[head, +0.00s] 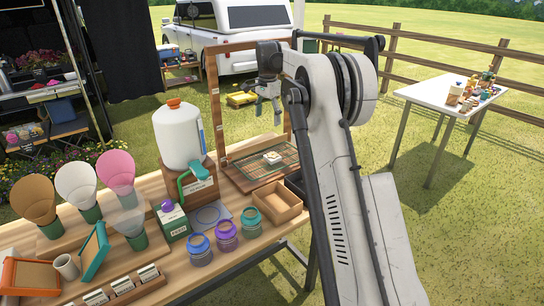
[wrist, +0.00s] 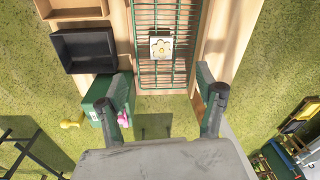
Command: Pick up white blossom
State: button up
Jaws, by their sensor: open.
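The white blossom (head: 273,157) is a small, squarish white piece with a yellow centre. It lies on the dark wire rack (head: 262,172) at the far end of the wooden table; in the wrist view the blossom (wrist: 161,47) sits near the top middle, on the green rack bars (wrist: 146,74). My gripper (head: 268,105) is above the rack, pointing down, in the head view. In the wrist view its two fingers (wrist: 160,103) are spread apart with nothing between them. The blossom is ahead of the fingertips, apart from them.
A wooden frame (head: 214,108) stands upright around the rack's back. A black tray (wrist: 84,47) lies left of the rack in the wrist view. A wooden tray (head: 277,204), jars (head: 226,236) and a white jug (head: 180,137) stand nearby on the table.

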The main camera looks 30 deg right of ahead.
jog(key=m+g+p, duration=0.1)
jog(key=m, duration=0.1)
send_over(273, 156)
notch_tip(273, 156, down, 6)
jog(key=f, duration=0.8)
jog(key=shift+w+d+f, duration=0.25)
jog(key=shift+d+f, duration=0.1)
jog(key=shift+d, duration=0.05)
jog(key=shift+s+a+f, duration=0.1)
jog(key=shift+a+f, duration=0.05)
jog(key=shift+f, duration=1.2)
jog(key=shift+s+a+f, duration=0.1)
jog(key=shift+f, duration=1.2)
jog(key=c, duration=1.2)
jog(key=shift+r, duration=0.1)
